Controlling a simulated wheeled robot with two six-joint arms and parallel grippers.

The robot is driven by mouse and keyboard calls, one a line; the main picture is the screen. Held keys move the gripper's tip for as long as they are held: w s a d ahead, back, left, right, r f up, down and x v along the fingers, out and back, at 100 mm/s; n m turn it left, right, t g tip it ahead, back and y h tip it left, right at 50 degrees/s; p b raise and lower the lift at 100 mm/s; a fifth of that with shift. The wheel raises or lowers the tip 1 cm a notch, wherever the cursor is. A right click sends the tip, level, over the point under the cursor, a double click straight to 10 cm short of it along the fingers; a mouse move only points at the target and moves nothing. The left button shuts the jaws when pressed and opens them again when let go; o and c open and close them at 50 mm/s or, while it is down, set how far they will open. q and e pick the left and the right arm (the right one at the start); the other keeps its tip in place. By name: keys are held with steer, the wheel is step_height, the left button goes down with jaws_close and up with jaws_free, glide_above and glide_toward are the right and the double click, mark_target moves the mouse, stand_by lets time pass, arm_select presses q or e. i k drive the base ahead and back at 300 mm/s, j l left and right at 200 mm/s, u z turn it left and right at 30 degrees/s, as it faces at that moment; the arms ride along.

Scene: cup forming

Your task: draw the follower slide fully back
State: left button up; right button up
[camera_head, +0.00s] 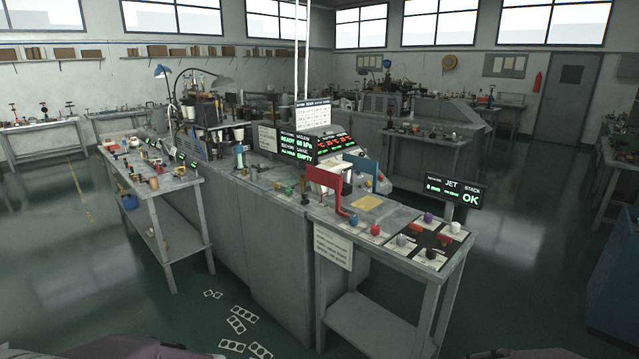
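The forming machine bench (270,230) stands in the middle of the head view, some way ahead of me. I cannot pick out the follower slide with certainty at this distance. A red bracket-shaped part (323,183) and a blue plate (359,164) stand at the machine's right end, with a white body between them. Dark displays (297,144) behind them show green and red text, including "READY" and "EMPTY". Neither of my grippers is in view; only parts of my own body show along the bottom edge.
A control table (400,235) with several coloured knobs adjoins the machine's right end. A side table (155,180) with small parts stands at left. Green floor is open on both sides.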

mark_target(346, 190)
steer(key=i+j+u, duration=0.15)
steer(key=i+u, duration=0.15)
steer(key=i, duration=0.35)
steer(key=i+u, duration=0.35)
steer(key=i, duration=0.3)
